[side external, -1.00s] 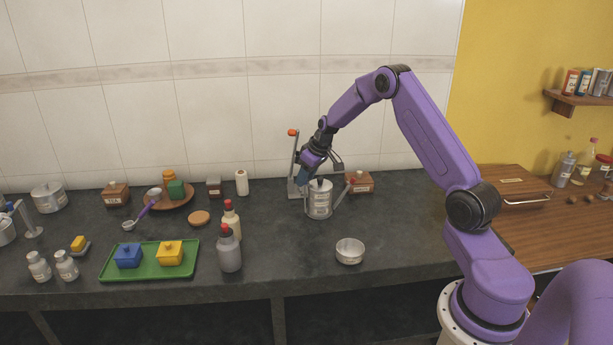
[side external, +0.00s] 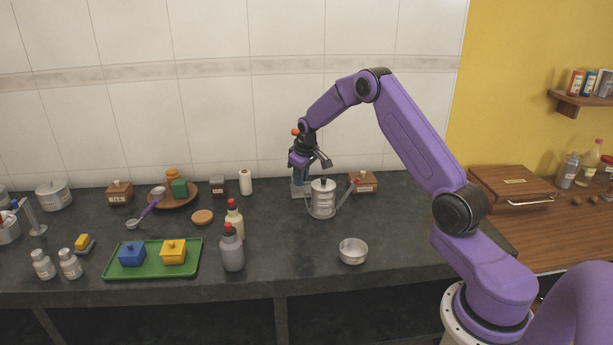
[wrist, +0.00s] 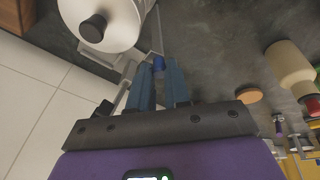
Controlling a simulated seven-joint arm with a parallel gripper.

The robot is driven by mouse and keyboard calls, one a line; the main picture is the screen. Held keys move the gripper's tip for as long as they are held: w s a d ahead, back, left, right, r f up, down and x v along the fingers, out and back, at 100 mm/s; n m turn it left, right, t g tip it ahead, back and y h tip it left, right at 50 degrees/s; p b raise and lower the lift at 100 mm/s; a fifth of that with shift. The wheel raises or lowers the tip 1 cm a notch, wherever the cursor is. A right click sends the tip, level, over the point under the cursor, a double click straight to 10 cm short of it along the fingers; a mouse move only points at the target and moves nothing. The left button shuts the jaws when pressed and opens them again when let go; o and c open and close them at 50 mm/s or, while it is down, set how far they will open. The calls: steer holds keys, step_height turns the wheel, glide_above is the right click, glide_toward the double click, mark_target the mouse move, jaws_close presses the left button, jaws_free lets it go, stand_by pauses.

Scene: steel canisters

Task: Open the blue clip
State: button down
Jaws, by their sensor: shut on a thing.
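The steel canister (side external: 322,200) stands upright on the dark counter, with a lid and knob on top. It also shows at the top left of the wrist view (wrist: 105,22). My gripper (side external: 299,188) points down just left of the canister. The fingers hide most of the clip. The side external view does not show the clip clearly.
A wooden box (side external: 364,184) sits behind the canister. A metal bowl (side external: 353,252) and red-capped bottles (side external: 231,248) stand in front. The counter between bowl and bottles is clear.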

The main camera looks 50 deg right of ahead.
steer(key=shift+w+a+f+g+h, duration=0.25)
steer(key=shift+w+a+f+h, duration=0.1)
steer(key=shift+w+a, duration=0.3)
steer(key=shift+w+a+f+g+h, duration=0.3)
steer(key=shift+w+a+h, duration=0.1)
steer(key=shift+w+a, duration=0.15)
steer(key=shift+w+a+f+g+h, duration=0.25)
steer(key=shift+w+a+f+h, duration=0.1)
steer(key=shift+w+a, duration=0.3)
steer(key=shift+s+a, duration=0.1)
steer(key=c, duration=1.1)
jaws_free()
steer(key=shift+o, duration=0.2)
steer(key=v, duration=1.7)
steer(key=shift+r, duration=0.25)
